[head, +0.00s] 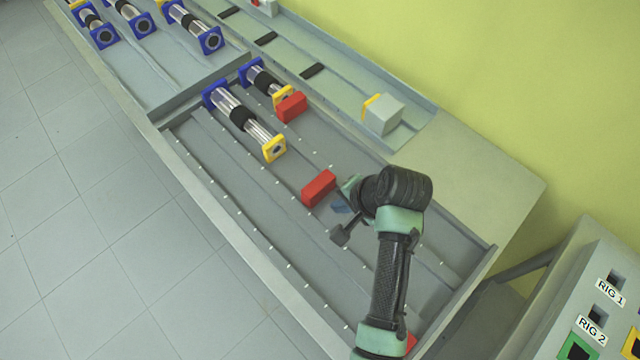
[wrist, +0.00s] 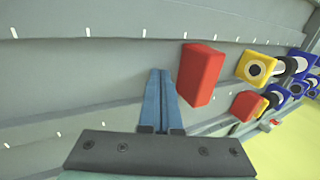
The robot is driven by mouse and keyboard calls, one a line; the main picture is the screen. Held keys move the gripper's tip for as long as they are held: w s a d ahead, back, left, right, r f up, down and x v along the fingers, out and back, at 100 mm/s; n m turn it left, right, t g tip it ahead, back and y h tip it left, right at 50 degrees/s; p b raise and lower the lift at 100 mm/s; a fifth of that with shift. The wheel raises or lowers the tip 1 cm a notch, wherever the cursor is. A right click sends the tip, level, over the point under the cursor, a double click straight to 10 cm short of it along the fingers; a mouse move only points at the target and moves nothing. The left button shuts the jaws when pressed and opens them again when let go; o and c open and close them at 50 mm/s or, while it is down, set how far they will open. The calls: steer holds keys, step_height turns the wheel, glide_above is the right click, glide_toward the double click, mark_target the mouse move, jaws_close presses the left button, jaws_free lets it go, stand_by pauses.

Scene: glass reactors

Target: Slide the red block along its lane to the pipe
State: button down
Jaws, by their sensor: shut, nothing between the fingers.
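A red block (head: 319,188) lies in a lane of the grey tray, in line with a clear pipe (head: 238,112) that has a yellow end flange (head: 274,149). A stretch of bare lane separates block and flange. In the wrist view the red block (wrist: 203,73) is right of my fingertips, with the yellow flange (wrist: 255,68) beyond it. My gripper (head: 341,208) is shut and empty, low beside the block's end away from the pipe. The fingers (wrist: 160,75) show a narrow gap to the block; I cannot tell whether they touch it lower down.
A second red block (head: 291,107) sits against the neighbouring pipe's yellow flange (head: 283,92). Another red piece (head: 411,343) is partly hidden by my arm. Raised ribs divide the lanes. A grey block (head: 383,115) stands on the back shelf. A button panel (head: 598,300) is at right.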

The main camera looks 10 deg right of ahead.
mark_target(321, 186)
steer(key=shift+w+a, duration=0.1)
steer(key=shift+w, duration=0.05)
stand_by(0.5)
steer(key=shift+w+a+r, duration=0.1)
steer(key=shift+w+a, duration=0.75)
steer(key=shift+w, duration=0.25)
steer(key=shift+w+a, duration=0.8)
steer(key=shift+w, duration=0.3)
steer(key=shift+w+a+b, duration=0.3)
steer(key=shift+w+a, duration=0.35)
steer(key=shift+w, duration=0.35)
steer(key=shift+w+a+b, duration=0.3)
steer(key=shift+w+a, duration=0.4)
steer(key=shift+w, duration=0.3)
steer(key=shift+w+a+b, duration=0.3)
steer(key=shift+w+a, duration=0.35)
steer(key=shift+w, duration=0.35)
steer(key=shift+r, duration=0.1)
steer(key=shift+s+d, duration=0.1)
steer(key=shift+s, duration=0.05)
steer(key=shift+s+d+p, duration=0.4)
steer(key=shift+s+p, duration=0.15)
steer(key=shift+p, duration=0.25)
steer(key=shift+s+d+p, duration=0.3)
steer(key=shift+s+d, duration=0.05)
steer(key=shift+s, duration=0.05)
